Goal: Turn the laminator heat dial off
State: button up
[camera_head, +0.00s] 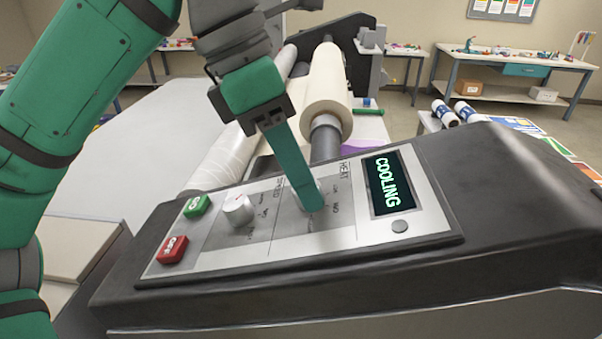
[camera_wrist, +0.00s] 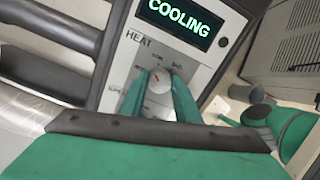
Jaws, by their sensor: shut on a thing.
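The laminator's control panel (camera_head: 345,232) lies on the dark sloped housing. The heat dial shows in the wrist view (camera_wrist: 160,84) as a white round knob with a red mark, under the printed word HEAT. My gripper (camera_head: 312,205) has its green fingers down at the panel, one on each side of the dial, and is shut on it; it also shows in the wrist view (camera_wrist: 160,90). In the head view the fingers hide most of the dial. The display (camera_head: 389,184) reads COOLING.
A white speed dial (camera_head: 238,209), a green button (camera_head: 197,206) and a red button (camera_head: 172,249) sit left of the heat dial. A round grey button (camera_head: 400,226) is below the display. A large film roll (camera_head: 327,90) stands behind the panel.

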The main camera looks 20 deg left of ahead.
jog(key=n, duration=0.3)
jog(key=shift+n, duration=2.4)
jog(key=o, duration=1)
jog(key=shift+o, duration=0.2)
jog(key=v, duration=1.1)
jog(key=shift+d, duration=0.15)
